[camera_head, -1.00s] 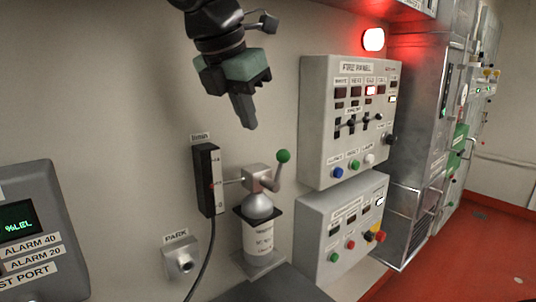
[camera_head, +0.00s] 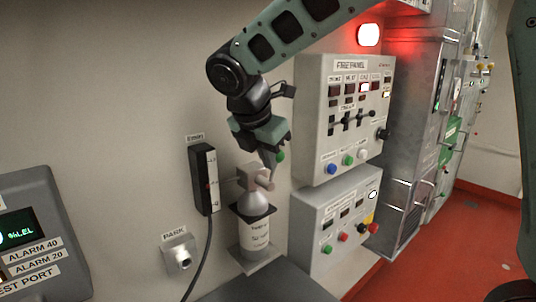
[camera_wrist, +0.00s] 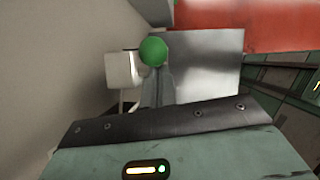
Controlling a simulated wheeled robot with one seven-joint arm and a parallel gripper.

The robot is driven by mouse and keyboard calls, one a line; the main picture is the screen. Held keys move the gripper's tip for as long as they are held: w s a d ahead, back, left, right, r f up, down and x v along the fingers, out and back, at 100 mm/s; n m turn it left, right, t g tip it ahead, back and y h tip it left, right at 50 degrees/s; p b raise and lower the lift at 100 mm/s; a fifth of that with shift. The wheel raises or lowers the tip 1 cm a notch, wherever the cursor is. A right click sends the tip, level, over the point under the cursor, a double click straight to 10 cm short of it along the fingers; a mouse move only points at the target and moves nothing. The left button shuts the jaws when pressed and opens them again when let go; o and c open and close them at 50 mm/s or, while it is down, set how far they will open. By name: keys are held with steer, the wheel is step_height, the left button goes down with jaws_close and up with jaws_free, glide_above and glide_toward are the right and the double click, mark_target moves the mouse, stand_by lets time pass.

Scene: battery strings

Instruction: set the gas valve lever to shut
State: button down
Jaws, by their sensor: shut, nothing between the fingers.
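The gas valve is a pale block (camera_head: 248,177) on top of a grey gas bottle (camera_head: 254,232). Its lever ends in a green ball (camera_head: 281,155) that stands up and to the right of the block. My gripper (camera_head: 272,168) is shut and empty, pointing down right at the lever. Its fingers hide most of the lever's stem. In the wrist view, the green ball (camera_wrist: 153,51) shows just beyond the fingertips (camera_wrist: 159,72), with the valve block (camera_wrist: 121,70) to the left. I cannot tell whether the fingers touch the lever.
A slim black-sided gauge (camera_head: 205,180) with a cable stands left of the valve. The fire panel (camera_head: 318,120) and a lower button box (camera_head: 310,225) are close on the right.

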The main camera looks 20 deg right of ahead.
mark_target(282, 154)
steer(key=shift+d+r, duration=0.1)
stand_by(0.3)
steer(key=shift+d+y+p, duration=0.15)
steer(key=shift+y+p, duration=0.15)
steer(key=shift+p, duration=0.2)
steer(key=shift+w+d+g+y+p, duration=0.1)
steer(key=shift+d+g+y+p, duration=0.1)
steer(key=shift+g+y+p, duration=0.15)
steer(key=shift+w+d+r+y+p, duration=0.2)
steer(key=shift+d+y+p, duration=0.5)
steer(key=shift+p, duration=0.35)
steer(key=y, duration=0.1)
steer(key=d, duration=0.1)
steer(key=g+y+p, duration=0.1)
steer(key=shift+w+d+f+m+y, duration=0.3)
steer(key=shift+f+y, duration=0.05)
steer(key=shift+f, duration=0.05)
steer(key=d+f+y+b, duration=0.1)
steer(key=y+b, duration=0.1)
steer(key=d+f+g+y+b, duration=0.1)
steer(key=y+b, duration=0.1)
steer(key=b, duration=0.1)
steer(key=w+d+f+g+y+b, duration=0.1)
steer(key=y+b, duration=0.1)
steer(key=shift+d+f+y, duration=0.15)
steer(key=shift+f+y, duration=0.2)
steer(key=shift+y, duration=0.05)
steer(key=shift+d+f+b, duration=0.15)
steer(key=shift+b, duration=0.25)
